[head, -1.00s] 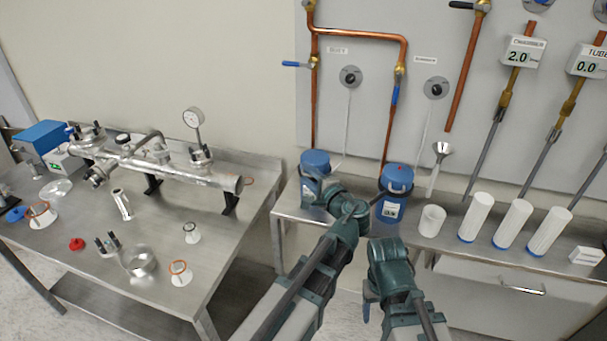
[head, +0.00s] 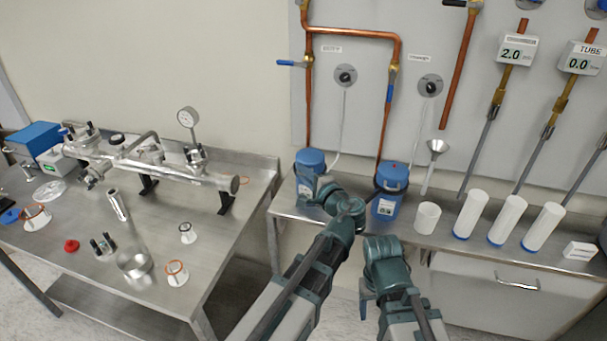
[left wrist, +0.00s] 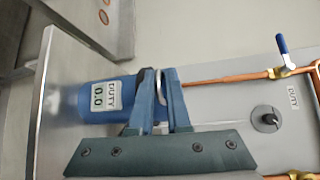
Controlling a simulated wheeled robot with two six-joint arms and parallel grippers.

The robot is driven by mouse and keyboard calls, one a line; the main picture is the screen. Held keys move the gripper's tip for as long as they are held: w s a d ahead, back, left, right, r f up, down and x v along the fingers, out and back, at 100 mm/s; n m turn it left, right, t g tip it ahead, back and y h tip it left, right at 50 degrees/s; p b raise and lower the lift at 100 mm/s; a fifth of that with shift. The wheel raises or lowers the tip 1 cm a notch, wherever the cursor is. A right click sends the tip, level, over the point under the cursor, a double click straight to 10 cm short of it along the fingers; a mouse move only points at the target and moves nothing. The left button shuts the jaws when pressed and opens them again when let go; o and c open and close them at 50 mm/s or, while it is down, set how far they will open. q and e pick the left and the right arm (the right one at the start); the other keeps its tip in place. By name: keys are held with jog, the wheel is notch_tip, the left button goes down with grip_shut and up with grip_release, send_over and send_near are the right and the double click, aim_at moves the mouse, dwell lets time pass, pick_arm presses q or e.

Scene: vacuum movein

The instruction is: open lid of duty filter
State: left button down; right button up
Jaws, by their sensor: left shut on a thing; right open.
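The duty filter is a blue canister (head: 310,161) with a blue lid, on the steel bench by the wall. In the left wrist view, the filter (left wrist: 84,103) lies sideways with a label reading DUTY 0.0. My left gripper (head: 306,186) is in front of it in the head view. In the left wrist view, my left gripper (left wrist: 160,88) is shut at the lid end, with a curved metal piece between its fingers. The lid looks seated; the fingers hide part of it. My right gripper (head: 365,302) is open and empty, low in front of the bench.
A second blue canister (head: 389,188) stands to the right, close to my left wrist. A white cup (head: 427,217) and several white cylinders (head: 508,218) stand further right. Copper pipes (head: 387,125) run down the wall. A steel table (head: 95,235) with apparatus is at left.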

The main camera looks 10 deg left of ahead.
aim_at(307, 160)
pick_arm(q)
jog(key=shift+s+f, duration=0.1)
dwell(0.7)
jog(key=shift+p, duration=0.35)
jog(key=shift+r, duration=0.2)
